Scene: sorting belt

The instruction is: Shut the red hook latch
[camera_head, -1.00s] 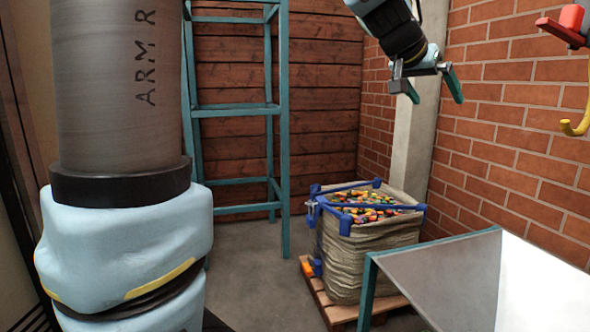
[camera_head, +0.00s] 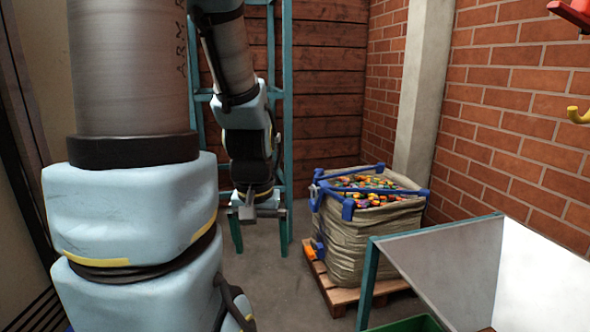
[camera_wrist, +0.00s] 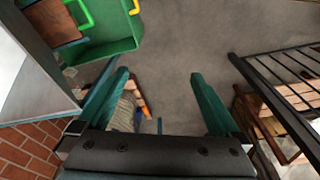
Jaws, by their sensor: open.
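A red fitting (camera_head: 572,14) on the brick wall is cut off by the top right edge of the head view. A yellow hook (camera_head: 578,116) shows below it at the right edge. I cannot tell whether this fitting is the red hook latch, and no other clear red latch shows. My gripper (camera_head: 260,240) is open and empty, pointing down in front of the teal frame, far to the left of the red fitting. In the wrist view its two teal fingers (camera_wrist: 160,76) are spread apart with grey floor between and beyond them.
A sack of colored pieces (camera_head: 352,252) with blue bars on top stands on a wooden pallet (camera_head: 335,296). A grey-white chute (camera_head: 440,270) is at the lower right. A green bin (camera_wrist: 105,45) and a black railing (camera_wrist: 285,88) show in the wrist view.

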